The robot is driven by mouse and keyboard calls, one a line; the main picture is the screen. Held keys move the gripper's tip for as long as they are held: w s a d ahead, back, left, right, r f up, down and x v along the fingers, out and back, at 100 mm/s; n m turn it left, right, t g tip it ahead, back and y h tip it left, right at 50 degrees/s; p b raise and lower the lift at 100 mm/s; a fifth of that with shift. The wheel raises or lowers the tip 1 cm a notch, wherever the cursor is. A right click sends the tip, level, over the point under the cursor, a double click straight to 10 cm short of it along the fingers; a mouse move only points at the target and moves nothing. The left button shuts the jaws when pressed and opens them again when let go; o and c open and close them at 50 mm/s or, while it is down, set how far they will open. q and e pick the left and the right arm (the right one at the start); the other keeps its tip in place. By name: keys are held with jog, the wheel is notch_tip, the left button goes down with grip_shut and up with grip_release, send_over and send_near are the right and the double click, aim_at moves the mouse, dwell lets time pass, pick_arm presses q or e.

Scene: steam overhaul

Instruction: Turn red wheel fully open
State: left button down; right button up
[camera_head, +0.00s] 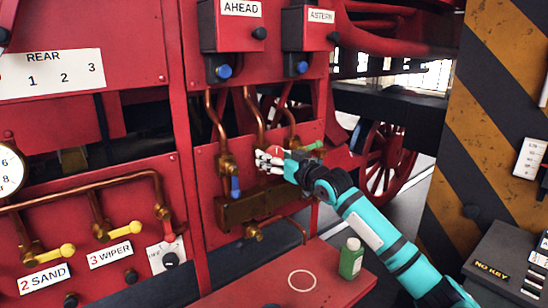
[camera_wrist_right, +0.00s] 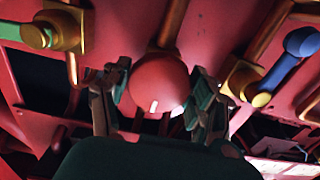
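The red wheel shows in the right wrist view as a smooth, rounded red knob (camera_wrist_right: 158,82) on a brass stem. In the head view only a small part of the red knob (camera_head: 275,151) shows behind my right gripper (camera_head: 268,162). The right gripper is at the knob, in front of the copper pipes. In the wrist view its two fingers (camera_wrist_right: 160,105) stand spread on either side of the knob, close to its sides. I cannot tell whether they touch it. My left gripper is not in view.
A blue-handled valve (camera_head: 235,186) is left of the gripper and a green-handled one (camera_head: 310,146) to its right. A brass block (camera_head: 262,206) sits below. A green bottle (camera_head: 351,258) stands on the red ledge (camera_head: 240,290). A striped pillar (camera_head: 470,120) is at right.

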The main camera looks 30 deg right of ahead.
jog(key=c, duration=0.7)
